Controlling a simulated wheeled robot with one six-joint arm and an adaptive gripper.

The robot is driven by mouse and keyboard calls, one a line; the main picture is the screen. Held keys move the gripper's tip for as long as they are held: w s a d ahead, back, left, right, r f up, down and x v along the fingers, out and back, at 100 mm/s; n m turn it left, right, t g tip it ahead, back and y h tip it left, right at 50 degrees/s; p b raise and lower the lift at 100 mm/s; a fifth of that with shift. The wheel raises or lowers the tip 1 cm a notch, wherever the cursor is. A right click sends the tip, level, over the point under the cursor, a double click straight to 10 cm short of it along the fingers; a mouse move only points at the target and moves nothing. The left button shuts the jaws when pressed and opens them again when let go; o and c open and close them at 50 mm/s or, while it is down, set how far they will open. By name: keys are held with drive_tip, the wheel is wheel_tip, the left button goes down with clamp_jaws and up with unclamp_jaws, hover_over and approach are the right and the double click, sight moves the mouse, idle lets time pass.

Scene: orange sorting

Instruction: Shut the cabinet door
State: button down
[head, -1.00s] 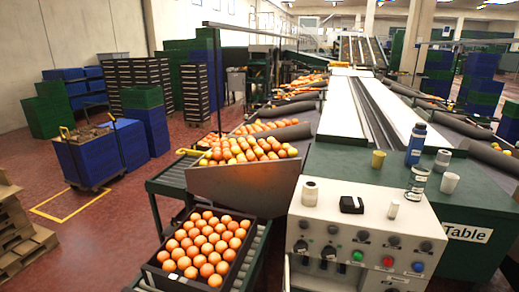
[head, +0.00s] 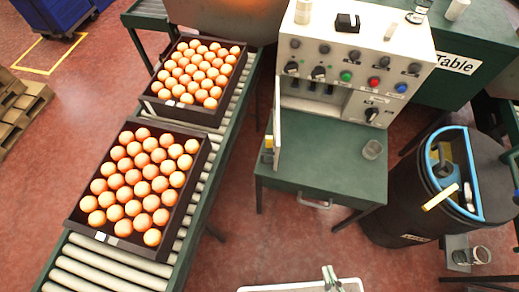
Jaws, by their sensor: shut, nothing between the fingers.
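The cabinet is the pale control box (head: 356,58) with knobs and coloured buttons on its front, at the upper right of the head view. Below the knobs its front has an open recess (head: 318,98). The cabinet door (head: 277,128) is a thin pale panel at the recess's left side. It stands open, swung out toward me and seen nearly edge-on above the green table (head: 325,170). My gripper (head: 329,271) shows small at the bottom edge, shut and empty, well apart from the door. Most of my arm is out of view.
Crates of oranges (head: 138,187) sit on the roller conveyor (head: 100,268) at left. A dark bin (head: 400,205) stands at right. Red floor is free between conveyor and table.

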drive_tip(key=w+f+n+g, duration=0.3)
drive_tip(key=w+f+n, duration=0.1)
drive_tip(key=f, duration=0.9)
drive_tip(key=w+a+f+n+h, duration=0.3)
drive_tip(key=w+f+n+h, duration=0.15)
drive_tip(key=w+f, duration=0.7)
drive_tip(key=w+a+r+n+t+h, duration=0.25)
drive_tip(key=w+a+r, duration=0.25)
drive_tip(key=w+a, duration=0.4)
drive_tip(key=w+a+r+t+h, duration=0.2)
drive_tip(key=a+r+t+h, duration=0.15)
drive_tip(key=a+r, duration=0.9)
drive_tip(key=shift+m+h, duration=0.35)
drive_tip(key=shift+m, duration=0.05)
drive_tip(key=shift+s+d+f+x, duration=0.15)
drive_tip(key=shift+d+f+x, duration=0.15)
drive_tip(key=shift+x, duration=1.65)
drive_tip(key=shift+s+d+f+x, duration=0.2)
drive_tip(key=shift+d+x, duration=0.15)
drive_tip(key=shift+x, duration=1.55)
drive_tip(key=shift+s+d+f+x, duration=0.15)
drive_tip(key=shift+d+f+x, duration=0.15)
drive_tip(key=shift+x, duration=1.65)
